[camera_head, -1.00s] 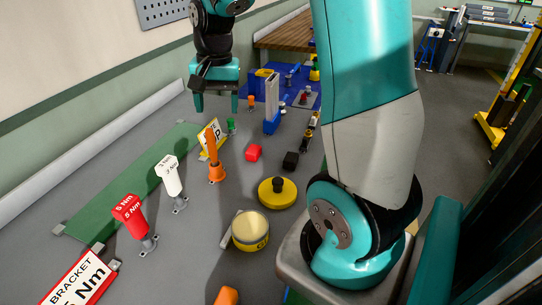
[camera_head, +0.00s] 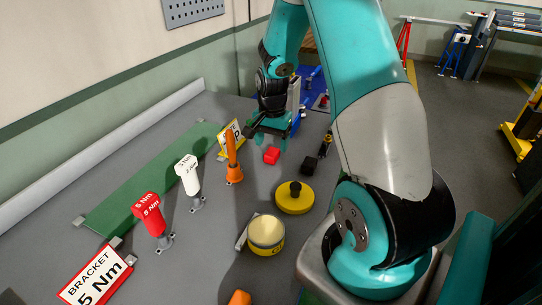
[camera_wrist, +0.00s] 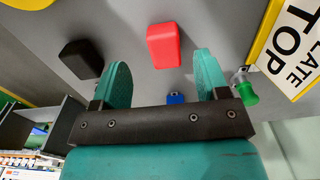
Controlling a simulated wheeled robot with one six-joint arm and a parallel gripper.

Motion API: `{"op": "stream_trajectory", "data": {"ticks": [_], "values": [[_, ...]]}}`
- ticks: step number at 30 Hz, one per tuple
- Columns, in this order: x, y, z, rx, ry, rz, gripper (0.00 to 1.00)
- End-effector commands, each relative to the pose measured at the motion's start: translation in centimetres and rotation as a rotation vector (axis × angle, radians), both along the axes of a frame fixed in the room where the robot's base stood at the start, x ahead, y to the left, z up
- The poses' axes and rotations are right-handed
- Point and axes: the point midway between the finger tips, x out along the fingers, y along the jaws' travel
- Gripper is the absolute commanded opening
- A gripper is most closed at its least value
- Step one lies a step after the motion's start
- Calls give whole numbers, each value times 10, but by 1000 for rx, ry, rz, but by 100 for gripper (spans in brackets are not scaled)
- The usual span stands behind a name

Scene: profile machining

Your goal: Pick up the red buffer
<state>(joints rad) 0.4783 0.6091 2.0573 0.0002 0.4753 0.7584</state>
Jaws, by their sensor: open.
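The red buffer (camera_head: 271,155) is a small red block on the grey bench in the head view. It also shows in the wrist view (camera_wrist: 164,46), lying beyond the fingertips and between their lines. My gripper (camera_head: 268,141) is close to it on its far side in the head view, above the bench. In the wrist view my gripper (camera_wrist: 160,75) has its two teal fingers wide apart with nothing between them. The fingers do not appear to touch the red buffer.
A black block (camera_head: 308,164) lies right of the red one; it also shows in the wrist view (camera_wrist: 82,60). An orange-handled tool (camera_head: 233,160) and a yellow "TOP" sign (camera_wrist: 290,45) stand on the other side. A yellow disc (camera_head: 294,198) lies nearer.

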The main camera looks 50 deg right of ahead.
Motion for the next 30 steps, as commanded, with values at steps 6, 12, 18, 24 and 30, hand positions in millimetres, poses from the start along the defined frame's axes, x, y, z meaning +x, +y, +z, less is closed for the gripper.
{"op": "stream_trajectory", "data": {"ticks": [6, 12, 18, 24, 30], "values": [[4, -6, -25, 3, 4, 2, 68], [5, -7, -48, 1, 1, 2, 68], [5, -7, -51, -1, -1, 2, 68], [5, -7, -50, 0, 0, 2, 34], [5, -7, -50, 0, 0, 1, 14]]}}
